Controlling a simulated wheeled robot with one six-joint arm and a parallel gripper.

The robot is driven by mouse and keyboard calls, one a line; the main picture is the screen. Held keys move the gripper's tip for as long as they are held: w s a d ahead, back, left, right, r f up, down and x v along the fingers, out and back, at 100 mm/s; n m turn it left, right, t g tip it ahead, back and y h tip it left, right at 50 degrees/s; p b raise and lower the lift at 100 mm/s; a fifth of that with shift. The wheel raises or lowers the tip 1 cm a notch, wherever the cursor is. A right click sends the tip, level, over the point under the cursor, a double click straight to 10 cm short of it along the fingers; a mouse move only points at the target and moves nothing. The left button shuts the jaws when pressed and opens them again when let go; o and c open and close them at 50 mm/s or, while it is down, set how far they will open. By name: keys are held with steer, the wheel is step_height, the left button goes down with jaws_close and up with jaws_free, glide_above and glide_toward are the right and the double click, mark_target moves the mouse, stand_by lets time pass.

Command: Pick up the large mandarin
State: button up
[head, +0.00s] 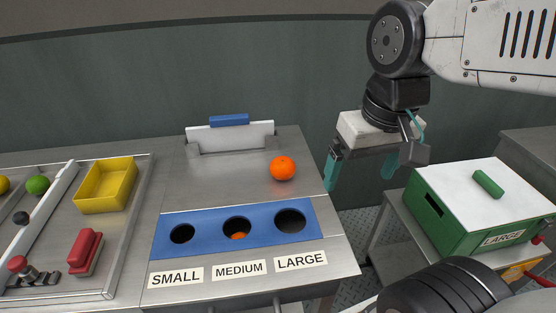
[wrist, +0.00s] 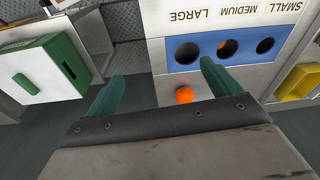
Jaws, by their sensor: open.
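A large orange mandarin (head: 282,168) rests on the steel worktop behind the blue hole panel, on the side of the LARGE hole. It also shows in the wrist view (wrist: 184,95), small and between the open fingers but well beyond them. My gripper (head: 360,174) is open and empty, in the air to the right of the worktop, apart from the mandarin. Its two teal fingers frame the wrist view (wrist: 162,80). Another orange fruit (head: 238,236) sits low in the MEDIUM hole, mostly hidden.
The blue panel (head: 206,237) has three holes labelled SMALL, MEDIUM and LARGE. A green box (head: 446,224) with a white lid stands at the right. A yellow tray (head: 105,186), a red-handled object (head: 86,250) and a green fruit (head: 38,185) are at the left. A white upright plate (head: 230,137) stands behind.

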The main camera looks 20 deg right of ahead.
steer(key=w+a+f+m+y, duration=0.1)
steer(key=w+f+m, duration=0.15)
steer(key=w, duration=0.45)
steer(key=w+f+m, duration=0.2)
steer(key=w+m, duration=0.1)
steer(key=w, duration=0.5)
steer(key=m, duration=0.4)
glide_above(285, 161)
steer(key=s+d, duration=0.1)
steer(key=s, duration=0.1)
steer(key=shift+t+y, duration=0.3)
steer(key=shift+t, duration=0.1)
steer(key=x, duration=0.4)
steer(key=s+d+x, duration=0.1)
steer(key=x, duration=0.1)
steer(key=shift+w+f, duration=0.15)
steer(key=shift+f, duration=0.35)
steer(key=shift+w+f, duration=0.2)
steer(key=shift+f, duration=0.15)
steer(key=x, duration=0.7)
steer(key=shift+f, duration=0.2)
steer(key=c, duration=1.1)
